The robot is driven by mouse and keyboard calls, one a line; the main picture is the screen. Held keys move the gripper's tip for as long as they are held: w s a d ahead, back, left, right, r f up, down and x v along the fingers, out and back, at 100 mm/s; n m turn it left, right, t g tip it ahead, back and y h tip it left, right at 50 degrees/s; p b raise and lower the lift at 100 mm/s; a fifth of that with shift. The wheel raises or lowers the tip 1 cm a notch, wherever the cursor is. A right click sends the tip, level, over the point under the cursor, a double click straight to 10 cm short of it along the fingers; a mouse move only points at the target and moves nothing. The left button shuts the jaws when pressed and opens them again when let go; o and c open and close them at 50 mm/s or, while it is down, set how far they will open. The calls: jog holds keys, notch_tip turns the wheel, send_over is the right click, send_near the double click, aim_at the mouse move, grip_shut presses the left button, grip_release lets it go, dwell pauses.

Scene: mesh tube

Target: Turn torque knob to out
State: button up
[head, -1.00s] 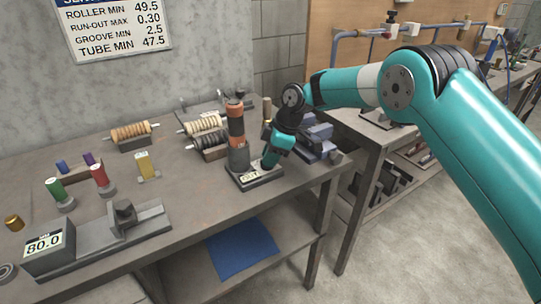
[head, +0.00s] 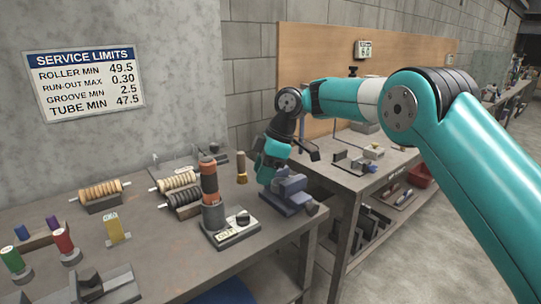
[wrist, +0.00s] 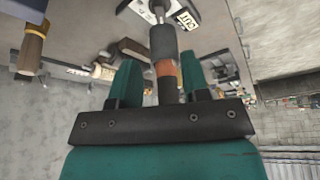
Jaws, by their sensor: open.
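The torque knob (head: 242,217) is a small dark knob on the right part of a pale base plate (head: 232,238) at the bench's front edge. A label (head: 226,236) on the plate appears to read OUT. An upright grey and orange tool (head: 210,190) stands on the plate, left of the knob. The knob's pointer is too small to read. My gripper (head: 264,178) is open and empty, above and behind the knob, apart from it. In the wrist view, the tool (wrist: 165,65) and OUT label (wrist: 184,18) appear beyond the two teal fingers (wrist: 158,62).
A blue-grey vise-like block (head: 290,190) stands close to the gripper, right of the plate. A brass-ended tool (head: 241,168) stands behind. Ribbed rollers (head: 178,181) lie on racks to the left. A second bench (head: 375,172) stands right, across a gap.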

jog(key=p+v, duration=0.1)
jog(key=v, duration=0.3)
jog(key=shift+d+r, duration=0.15)
jog(key=shift+r, duration=0.15)
jog(key=s+d+r+m, duration=0.1)
jog(key=s+r+m, duration=0.25)
jog(key=s, duration=0.45)
jog(key=s+d+r+m, duration=0.2)
jog(key=s+r, duration=0.2)
jog(key=s, duration=0.3)
jog(key=s+d+f+m, duration=0.2)
jog(key=s+d+m, duration=0.1)
jog(key=s, duration=0.8)
jog(key=s+d+f+m, duration=0.2)
jog(key=s+d+m, duration=0.1)
jog(key=s, duration=0.8)
jog(key=shift+s+d+f, duration=0.25)
jog(key=shift+d, duration=0.45)
